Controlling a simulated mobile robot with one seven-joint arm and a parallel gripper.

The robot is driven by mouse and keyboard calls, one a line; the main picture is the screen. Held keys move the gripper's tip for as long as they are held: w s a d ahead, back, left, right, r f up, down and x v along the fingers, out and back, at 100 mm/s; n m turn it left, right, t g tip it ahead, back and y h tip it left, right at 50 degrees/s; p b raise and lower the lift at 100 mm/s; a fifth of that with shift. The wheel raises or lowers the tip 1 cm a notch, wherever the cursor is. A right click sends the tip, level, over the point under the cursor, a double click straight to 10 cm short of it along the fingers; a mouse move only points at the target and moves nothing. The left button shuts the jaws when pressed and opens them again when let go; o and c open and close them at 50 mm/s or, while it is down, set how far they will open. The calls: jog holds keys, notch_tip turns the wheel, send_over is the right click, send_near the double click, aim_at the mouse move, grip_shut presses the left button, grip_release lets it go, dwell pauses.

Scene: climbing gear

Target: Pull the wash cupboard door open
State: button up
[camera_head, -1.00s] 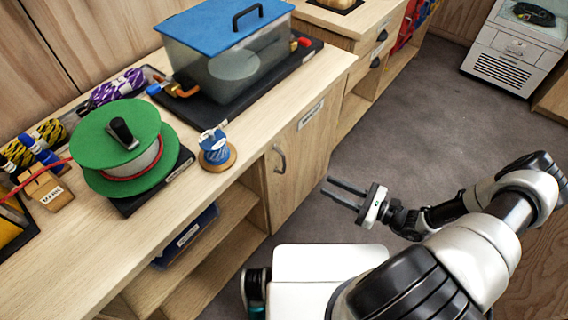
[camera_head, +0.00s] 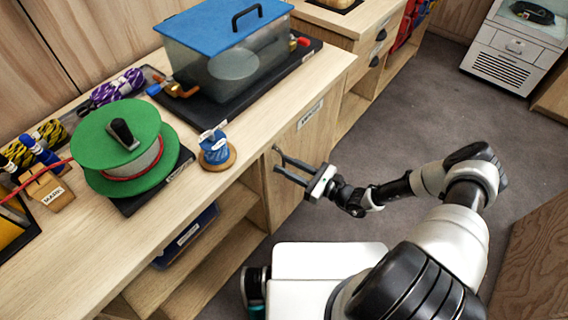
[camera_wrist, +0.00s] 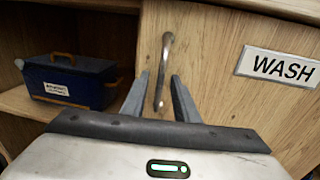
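The wash cupboard door (camera_head: 308,146) is a pale wooden panel under the counter, and it looks shut. In the wrist view it (camera_wrist: 220,75) carries a white "WASH" plate (camera_wrist: 280,66). Its handle (camera_wrist: 163,70) is a curved, upright metal bar near the door's left edge. My gripper (camera_head: 280,161) is at the handle, with its fingers pointing at the door. In the wrist view the open fingers (camera_wrist: 160,82) stand on either side of the handle's lower part, with gaps visible. In the head view the gripper largely hides the handle.
Left of the door is an open shelf with a blue box (camera_wrist: 72,82). Above, the counter (camera_head: 228,188) holds a green reel (camera_head: 120,145), a small blue spool (camera_head: 214,148) and a blue-lidded tank (camera_head: 225,60). Grey floor (camera_head: 425,110) lies clear to the right.

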jog(key=shift+w+a, duration=0.35)
jog(key=shift+a, duration=0.2)
grip_shut()
dwell(1.1)
